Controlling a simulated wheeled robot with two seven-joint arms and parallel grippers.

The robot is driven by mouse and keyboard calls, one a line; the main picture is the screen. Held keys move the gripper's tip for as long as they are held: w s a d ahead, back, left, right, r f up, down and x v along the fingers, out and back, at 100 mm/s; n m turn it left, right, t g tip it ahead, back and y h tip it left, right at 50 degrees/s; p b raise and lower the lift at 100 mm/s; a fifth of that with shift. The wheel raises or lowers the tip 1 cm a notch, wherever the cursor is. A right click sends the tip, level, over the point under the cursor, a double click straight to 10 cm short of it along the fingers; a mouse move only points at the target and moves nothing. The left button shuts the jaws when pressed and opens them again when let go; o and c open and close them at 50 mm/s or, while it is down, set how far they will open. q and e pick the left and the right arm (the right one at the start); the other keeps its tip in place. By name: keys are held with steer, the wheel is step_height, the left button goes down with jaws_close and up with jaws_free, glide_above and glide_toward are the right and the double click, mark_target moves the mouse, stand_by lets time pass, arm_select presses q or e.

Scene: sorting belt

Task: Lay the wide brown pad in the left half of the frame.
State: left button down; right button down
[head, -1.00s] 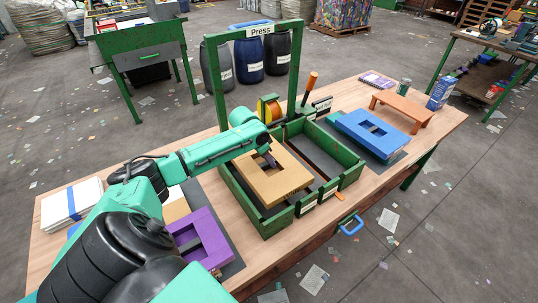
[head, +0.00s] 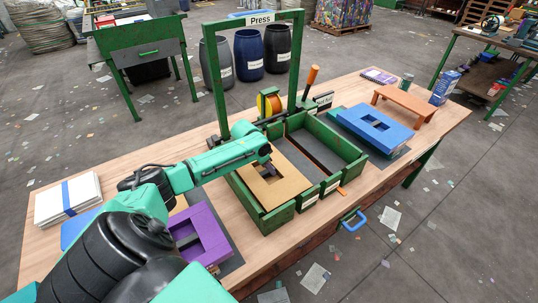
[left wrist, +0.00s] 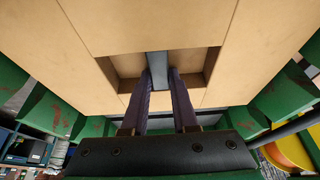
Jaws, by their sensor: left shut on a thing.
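The wide brown pad (head: 289,184) is tan with a rectangular opening crossed by a grey bar. In the head view it lies level within the walls of the left half of the green frame (head: 276,218). Whether it rests fully on the floor there is hard to tell. My left gripper (head: 269,168) reaches down into the opening and is shut on the pad's grey bar. The left wrist view shows the fingers (left wrist: 158,78) on both sides of that bar, with the pad (left wrist: 180,22) filling the upper picture. My right gripper is out of view.
The frame's right half (head: 316,153) is empty with a dark floor. A press arch (head: 258,22) stands behind. A purple pad (head: 207,222) lies at the left, a blue pad (head: 352,123) at the right. An orange bench (head: 404,99) and white stack (head: 60,203) are farther out.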

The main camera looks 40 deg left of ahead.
arm_select(q)
steer(key=c, duration=0.6)
jaws_free()
steer(key=v, duration=1.4)
steer(key=shift+s+r+p, duration=0.2)
steer(key=shift+p, duration=0.2)
